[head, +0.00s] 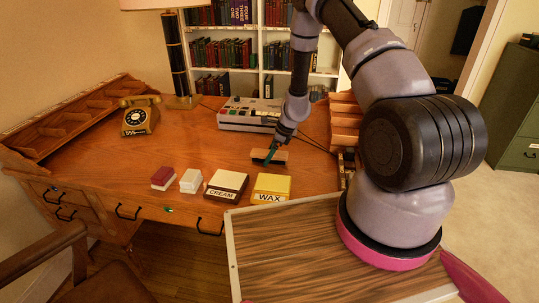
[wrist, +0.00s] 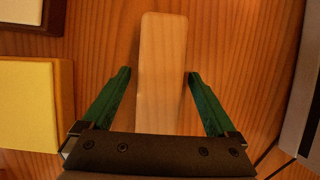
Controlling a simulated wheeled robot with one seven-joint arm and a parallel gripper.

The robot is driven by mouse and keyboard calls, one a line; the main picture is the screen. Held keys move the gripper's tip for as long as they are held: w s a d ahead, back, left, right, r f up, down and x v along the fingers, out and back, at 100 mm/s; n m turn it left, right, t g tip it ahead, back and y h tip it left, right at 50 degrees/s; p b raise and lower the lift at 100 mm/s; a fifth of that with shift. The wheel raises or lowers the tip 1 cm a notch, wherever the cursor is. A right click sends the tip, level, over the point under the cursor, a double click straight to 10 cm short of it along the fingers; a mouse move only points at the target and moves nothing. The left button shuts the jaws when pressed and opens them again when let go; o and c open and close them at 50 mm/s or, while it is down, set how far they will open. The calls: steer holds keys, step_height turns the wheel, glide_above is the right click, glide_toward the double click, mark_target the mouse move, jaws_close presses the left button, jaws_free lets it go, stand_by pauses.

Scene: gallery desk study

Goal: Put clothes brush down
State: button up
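The clothes brush (head: 277,154) has a light wooden back over a dark underside and lies on the wooden desk (head: 215,155), behind the yellow WAX box. In the wrist view the brush's pale back (wrist: 162,50) points straight away from the gripper. My gripper (head: 268,158) is down at the brush, and its green fingers stand on either side of it in the wrist view (wrist: 159,74). A narrow gap shows between each finger and the brush, so the gripper is open. The brush's underside is hidden in the wrist view.
The yellow WAX box (head: 271,188), brown CREAM box (head: 225,186), a white box (head: 191,181) and a red box (head: 163,178) line the front edge. A grey machine (head: 249,114) stands behind the brush. A telephone (head: 140,116) is at left. The desk's middle left is clear.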

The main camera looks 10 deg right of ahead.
steer(key=s+d+r+n+t, duration=0.1)
steer(key=s+r+n, duration=0.2)
steer(key=r, duration=1)
steer(key=s+d+r+n, duration=0.1)
steer(key=s+r+n, duration=0.2)
steer(key=r, duration=0.9)
steer(key=s+r+n+t, duration=0.1)
steer(key=s+r+n, duration=0.2)
steer(key=r, duration=1)
steer(key=s+d+r+n+t+h, duration=0.1)
steer(key=s+d+r+n, duration=0.1)
steer(key=s+r+n, duration=0.2)
steer(key=s+d+r+n+t+h, duration=0.1)
steer(key=s+r+n, duration=0.4)
steer(key=s+r, duration=0.5)
steer(key=s+t, duration=0.1)
steer(key=s, duration=0.6)
steer(key=shift+d+r+n, duration=0.2)
steer(key=shift+d+n, duration=0.1)
steer(key=shift+d, duration=0.1)
steer(key=shift+o, duration=0.4)
